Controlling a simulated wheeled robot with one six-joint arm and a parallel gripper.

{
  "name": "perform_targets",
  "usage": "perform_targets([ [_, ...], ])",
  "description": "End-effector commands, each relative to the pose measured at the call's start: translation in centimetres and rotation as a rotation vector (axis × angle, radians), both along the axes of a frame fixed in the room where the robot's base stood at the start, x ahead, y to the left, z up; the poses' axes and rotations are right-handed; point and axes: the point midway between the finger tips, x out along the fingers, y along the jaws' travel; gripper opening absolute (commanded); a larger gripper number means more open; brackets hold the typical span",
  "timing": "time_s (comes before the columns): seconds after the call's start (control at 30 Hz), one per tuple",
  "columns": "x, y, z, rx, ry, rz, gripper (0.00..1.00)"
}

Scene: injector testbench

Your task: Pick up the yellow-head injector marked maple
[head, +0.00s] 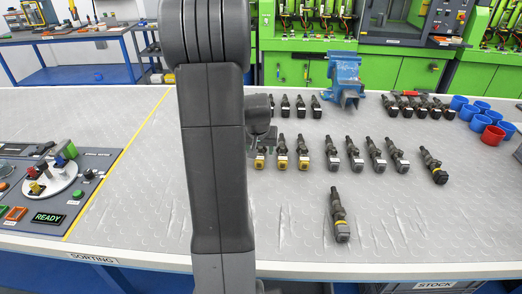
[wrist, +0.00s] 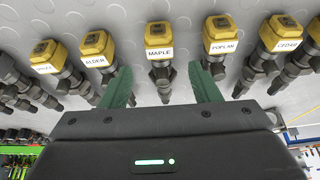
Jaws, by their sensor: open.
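The yellow-head injector marked MAPLE (wrist: 159,47) is at the middle top of the wrist view, lying on the grey bench with its dark body pointing toward my gripper. My gripper (wrist: 163,88) is open, its two green fingers on either side of the maple injector's dark body. I cannot tell whether they touch it. Yellow-head injectors marked ALDER (wrist: 95,48) and POPLAR (wrist: 222,42) lie to its left and right. In the head view, my arm hides part of the row, and yellow-head injectors (head: 282,161) show just right of it.
CEDAR (wrist: 285,32) lies farther right, and another yellow-head injector (wrist: 44,55) farther left. A sorting panel (head: 50,190) is at the left. The bench front is mostly clear.

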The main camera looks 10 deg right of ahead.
Motion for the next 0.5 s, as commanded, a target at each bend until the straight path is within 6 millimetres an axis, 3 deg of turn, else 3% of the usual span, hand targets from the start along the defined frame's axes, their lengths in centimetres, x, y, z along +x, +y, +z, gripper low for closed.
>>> perform_targets([
  [0.5,2.0,-0.5,-4.3,0.000,0.001,0.001,0.56],
])
